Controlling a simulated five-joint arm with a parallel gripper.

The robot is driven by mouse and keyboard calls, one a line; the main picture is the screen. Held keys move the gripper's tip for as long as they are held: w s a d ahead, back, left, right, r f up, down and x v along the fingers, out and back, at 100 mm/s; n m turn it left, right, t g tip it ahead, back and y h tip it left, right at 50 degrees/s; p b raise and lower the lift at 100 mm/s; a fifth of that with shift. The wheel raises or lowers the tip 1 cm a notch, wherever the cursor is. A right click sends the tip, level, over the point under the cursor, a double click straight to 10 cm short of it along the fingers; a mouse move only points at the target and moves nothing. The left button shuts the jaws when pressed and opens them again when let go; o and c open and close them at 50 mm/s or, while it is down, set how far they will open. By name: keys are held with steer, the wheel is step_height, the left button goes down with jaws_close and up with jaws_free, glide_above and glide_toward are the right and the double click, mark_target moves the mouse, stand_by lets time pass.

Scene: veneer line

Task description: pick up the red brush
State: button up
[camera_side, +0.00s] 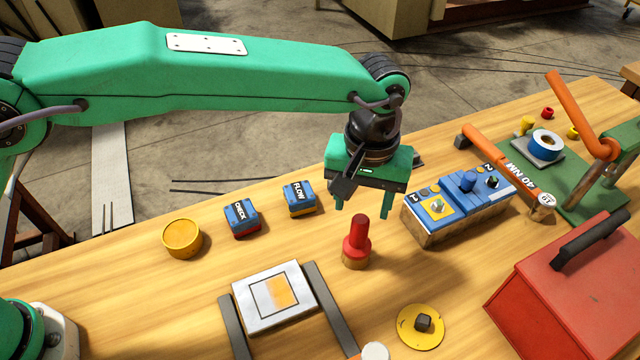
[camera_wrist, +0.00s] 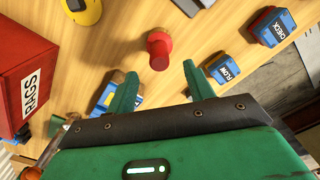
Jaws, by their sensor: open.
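The red brush (camera_side: 357,238) stands upright on the wooden bench near the middle of the side view, its thin handle up and its wider end on the wood. It also shows in the wrist view (camera_wrist: 159,50), seen from above, beyond the fingertips and roughly between their lines. My gripper (camera_side: 362,216) is open and empty, with its green fingers pointing down above and around the level of the brush's top. In the wrist view the two fingers (camera_wrist: 160,74) are spread apart. I cannot tell whether a finger touches the brush.
Blue CHECK (camera_side: 241,217) and FLOW (camera_side: 299,198) blocks and a yellow round tin (camera_side: 182,238) lie left. A blue switch box (camera_side: 458,205) stands right, a red toolbox (camera_side: 570,285) front right. A white plate (camera_side: 274,297) between dark rails and a yellow disc (camera_side: 420,327) lie in front.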

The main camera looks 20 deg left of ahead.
mark_target(361, 220)
steer(key=shift+f, duration=3.95)
steer(key=c, duration=1.1)
steer(key=shift+c, duration=0.2)
steer(key=shift+r, duration=0.15)
steer(key=shift+w+r, duration=0.1)
steer(key=shift+r, duration=0.45)
step_height(361, 220, up, 3)
steer(key=shift+d+r, duration=0.1)
steer(key=s+d+r, duration=0.2)
steer(key=s+r, duration=0.4)
steer(key=s, duration=0.5)
steer(key=shift+s+r, duration=0.25)
steer(key=shift+s, duration=0.05)
